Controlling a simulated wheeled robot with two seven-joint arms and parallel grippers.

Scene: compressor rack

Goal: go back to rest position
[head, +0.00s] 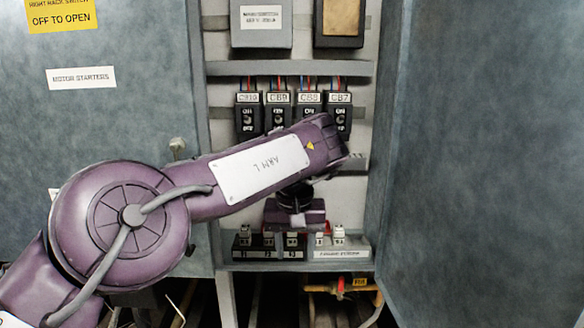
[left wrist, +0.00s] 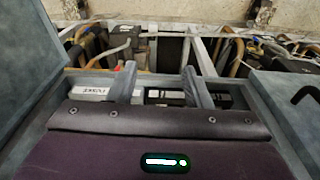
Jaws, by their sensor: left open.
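My left arm, purple with a white plate, reaches in from the left across the open rack in the head view. My left gripper (head: 294,238) hangs below its wrist, in front of the row of white fuses at the bottom of the rack. My right gripper is not in view.
Black breakers (head: 248,118) with labels hang in a row above my forearm. A labelled block (head: 342,252) with fuses sits at lower right. An open grey door (head: 480,150) bounds the right side; a grey panel (head: 110,115) stands left. Pipes and cables (head: 345,290) run below.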

